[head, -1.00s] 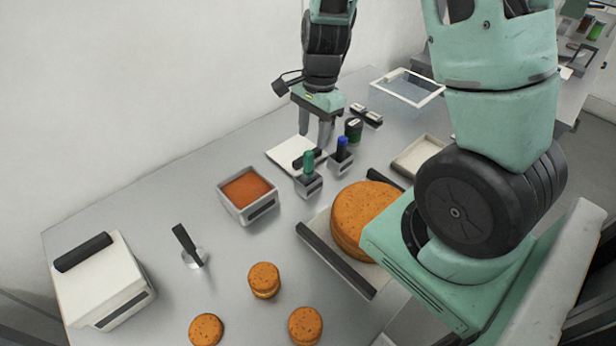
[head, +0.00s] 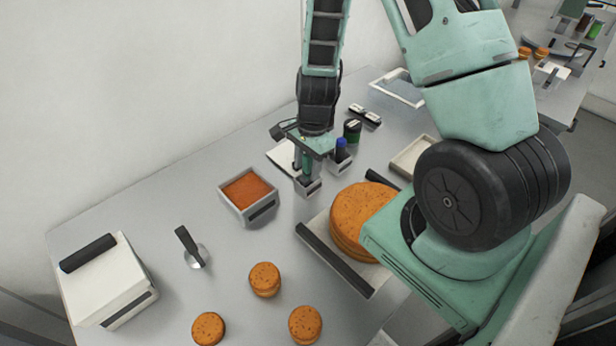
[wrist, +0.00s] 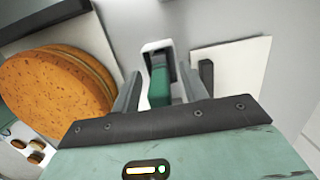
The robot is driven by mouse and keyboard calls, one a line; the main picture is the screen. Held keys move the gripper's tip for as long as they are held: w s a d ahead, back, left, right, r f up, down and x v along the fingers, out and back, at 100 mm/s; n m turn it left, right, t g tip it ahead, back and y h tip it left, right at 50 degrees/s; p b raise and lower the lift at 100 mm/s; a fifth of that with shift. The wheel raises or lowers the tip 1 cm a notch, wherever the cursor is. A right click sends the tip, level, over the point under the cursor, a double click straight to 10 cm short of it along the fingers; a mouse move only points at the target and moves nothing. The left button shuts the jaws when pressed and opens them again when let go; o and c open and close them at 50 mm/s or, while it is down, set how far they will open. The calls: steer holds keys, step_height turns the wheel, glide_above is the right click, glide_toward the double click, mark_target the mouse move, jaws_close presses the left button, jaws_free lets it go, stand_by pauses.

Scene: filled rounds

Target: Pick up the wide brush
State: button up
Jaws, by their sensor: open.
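A green-handled tool (head: 304,164), apparently the wide brush, stands upright in a small grey holder (head: 309,189). Its working end is hidden in the holder. A blue-handled tool (head: 341,145) stands in a similar holder just right of it. My gripper (head: 306,178) points down over the green handle. In the wrist view the green handle (wrist: 159,88) sits between the two open fingers of my gripper (wrist: 160,76). A gap shows beside the handle, though contact is hard to judge.
A white board (head: 281,155) lies just behind. A tub of orange-brown filling (head: 267,214) stands to the left. A large round cake (head: 362,215) is at front right, and small rounds (head: 264,279) lie nearer.

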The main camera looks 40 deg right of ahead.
jaws_close()
steer(key=shift+r, duration=0.1)
steer(key=shift+r+b, duration=0.4)
steer(key=shift+r, duration=4.5)
